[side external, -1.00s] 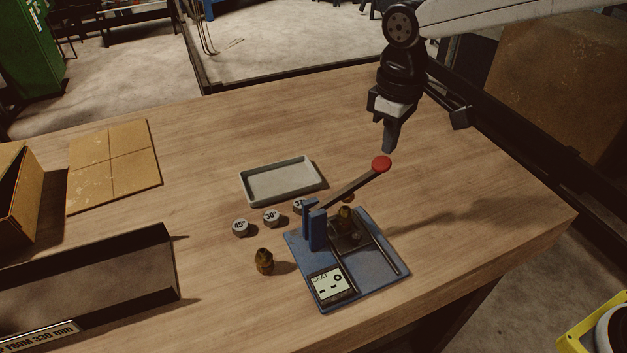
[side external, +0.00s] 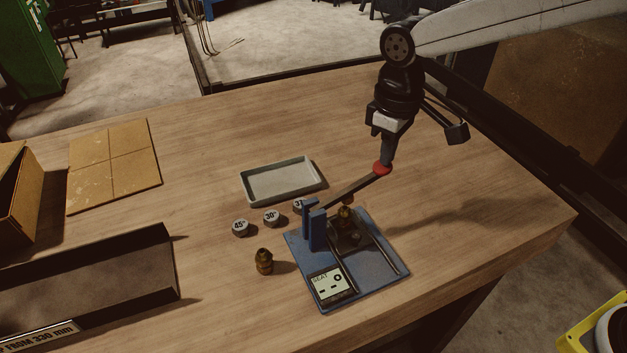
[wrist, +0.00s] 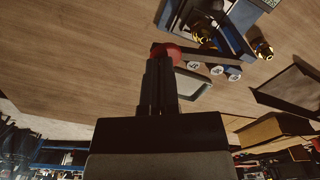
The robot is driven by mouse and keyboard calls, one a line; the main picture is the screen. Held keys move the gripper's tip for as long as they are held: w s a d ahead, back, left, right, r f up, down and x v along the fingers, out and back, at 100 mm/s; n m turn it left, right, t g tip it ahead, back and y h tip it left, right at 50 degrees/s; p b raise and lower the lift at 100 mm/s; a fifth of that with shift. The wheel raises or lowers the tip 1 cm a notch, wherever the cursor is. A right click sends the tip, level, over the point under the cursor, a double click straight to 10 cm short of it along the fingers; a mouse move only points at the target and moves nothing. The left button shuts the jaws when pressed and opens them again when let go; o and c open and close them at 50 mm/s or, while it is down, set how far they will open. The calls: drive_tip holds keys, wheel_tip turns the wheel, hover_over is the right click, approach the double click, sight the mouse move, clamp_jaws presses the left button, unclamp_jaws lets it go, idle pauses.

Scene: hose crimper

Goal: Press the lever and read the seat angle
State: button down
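The blue seat gauge (side external: 375,269) stands near the table's front edge. Its lever (side external: 350,189) slopes up from a blue post to a red knob (side external: 382,168). A brass fitting (side external: 346,214) sits on the gauge under the lever. The display (side external: 330,284) shows "SEAT" and dashes, with no angle number readable. My gripper (side external: 386,160) has its fingers together, with the tips on top of the red knob, apparently touching it. In the wrist view the shut fingers (wrist: 159,66) hide part of the knob (wrist: 171,51).
A second brass fitting (side external: 264,262) stands left of the gauge. Discs marked 45° (side external: 240,228) and 30° (side external: 271,217), plus a partly hidden third (side external: 299,206), lie behind it. A grey tray (side external: 272,191) is farther back. The table right of the gauge is clear.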

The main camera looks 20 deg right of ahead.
sight(385, 168)
drive_tip(key=shift+f, duration=2)
drive_tip(key=shift+r, duration=0.1)
wheel_tip(385, 168, up, 13)
idle(1.9)
drive_tip(key=s+d+f+m+t, duration=0.1)
drive_tip(key=s+d+f+m, duration=0.1)
drive_tip(key=s+d+f, duration=0.2)
drive_tip(key=s+d+f+m, duration=0.2)
drive_tip(key=s+d+f, duration=0.2)
drive_tip(key=d+f, duration=0.3)
drive_tip(key=s+d+f+m+t, duration=0.1)
drive_tip(key=s+d+f+m, duration=0.1)
drive_tip(key=s+d+f, duration=0.2)
drive_tip(key=shift+s+d+f+t, duration=0.15)
drive_tip(key=shift+s+d+f, duration=0.05)
drive_tip(key=shift+d+f, duration=0.5)
drive_tip(key=shift+s+d+f+t, duration=0.15)
drive_tip(key=shift+d+f, duration=0.5)
drive_tip(key=shift+f, duration=0.05)
idle(0.4)
